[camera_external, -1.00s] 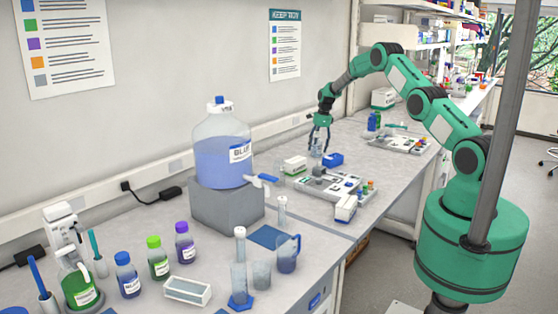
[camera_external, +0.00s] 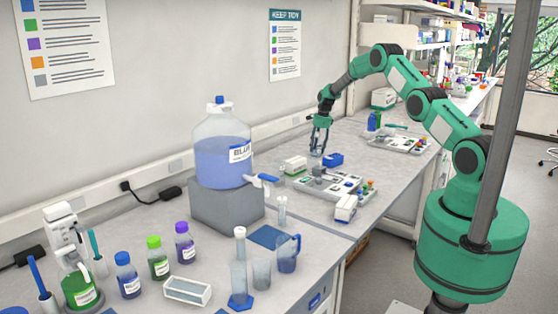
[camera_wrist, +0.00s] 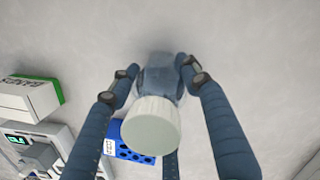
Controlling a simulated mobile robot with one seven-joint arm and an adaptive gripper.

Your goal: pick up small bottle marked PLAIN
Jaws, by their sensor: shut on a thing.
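A small bottle (camera_wrist: 160,82) with a white ribbed cap (camera_wrist: 151,126) is between the fingers of my gripper (camera_wrist: 158,68) in the wrist view. The fingers are shut on it from both sides, below the cap. No label on it can be read, so I cannot tell whether it is marked PLAIN. In the external view my gripper (camera_external: 319,148) is low over the far bench, beside the blue rack. The bottle is small there and mostly hidden by the fingers. I cannot tell whether its base touches the bench.
The blue rack (camera_external: 334,159) stands close by; it also shows in the wrist view (camera_wrist: 138,157). A white and green box (camera_external: 294,165) and a grey tray (camera_external: 310,186) are near. A large BLUE bottle (camera_external: 222,160) stands on a grey block (camera_external: 230,207) to the left.

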